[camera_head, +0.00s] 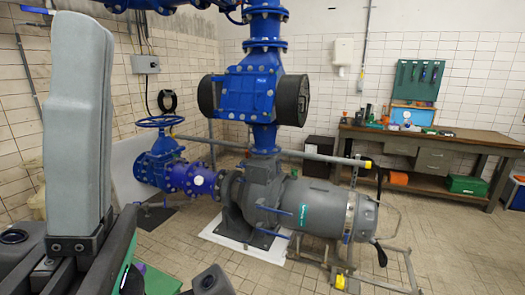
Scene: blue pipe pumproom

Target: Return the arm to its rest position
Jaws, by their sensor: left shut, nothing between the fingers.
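My left gripper (78,120) fills the left edge of the view, with its long grey finger pointing upward and a dark bracket with bolts at its base. It is shut with nothing in it, and it stands in front of the tiled wall, apart from the pipes and pump. Its dark arm parts run down to the bottom left corner. My right gripper is not in view.
A grey pump (310,207) stands on the tiled floor in the middle, joined to a blue valve body (250,95) and a blue handwheel (160,122). A wooden workbench (455,140) with tools stands at the right wall. The floor (455,240) at the front right is clear.

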